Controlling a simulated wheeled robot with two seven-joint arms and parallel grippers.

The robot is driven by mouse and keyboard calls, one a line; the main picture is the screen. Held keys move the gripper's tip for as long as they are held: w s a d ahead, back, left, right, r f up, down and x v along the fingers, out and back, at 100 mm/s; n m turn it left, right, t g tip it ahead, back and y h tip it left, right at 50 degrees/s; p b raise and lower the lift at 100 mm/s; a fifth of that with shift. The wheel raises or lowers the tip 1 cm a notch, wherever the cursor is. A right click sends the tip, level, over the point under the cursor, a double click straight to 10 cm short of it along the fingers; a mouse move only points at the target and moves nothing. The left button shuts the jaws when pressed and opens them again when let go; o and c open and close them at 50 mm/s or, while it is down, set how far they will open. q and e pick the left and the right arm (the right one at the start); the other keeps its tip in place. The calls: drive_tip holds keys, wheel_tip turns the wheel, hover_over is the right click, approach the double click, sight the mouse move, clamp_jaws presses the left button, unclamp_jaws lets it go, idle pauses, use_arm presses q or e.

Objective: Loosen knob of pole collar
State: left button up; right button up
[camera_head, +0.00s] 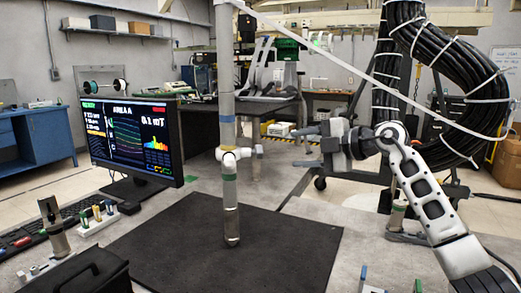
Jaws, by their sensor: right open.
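A grey pole (229,195) stands upright on a black mat (285,245). A white collar (231,155) sits around the pole at mid height. My left gripper is not in view.
A monitor (128,138) stands left of the pole. A rack of small parts (98,218) and a black case (85,272) are at the front left. A thick bundle of black cable (440,150) hangs behind my right arm. A white strap (330,60) slants across. The mat is otherwise bare.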

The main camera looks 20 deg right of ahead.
sight(260, 152)
drive_tip(key=p+x, duration=0.1)
drive_tip(key=x, duration=1.1)
drive_tip(key=shift+a, duration=0.15)
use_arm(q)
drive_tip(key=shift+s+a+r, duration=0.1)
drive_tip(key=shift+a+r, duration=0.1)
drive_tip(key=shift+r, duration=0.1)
use_arm(e)
drive_tip(key=c, duration=1)
drive_tip(key=shift+f, duration=0.1)
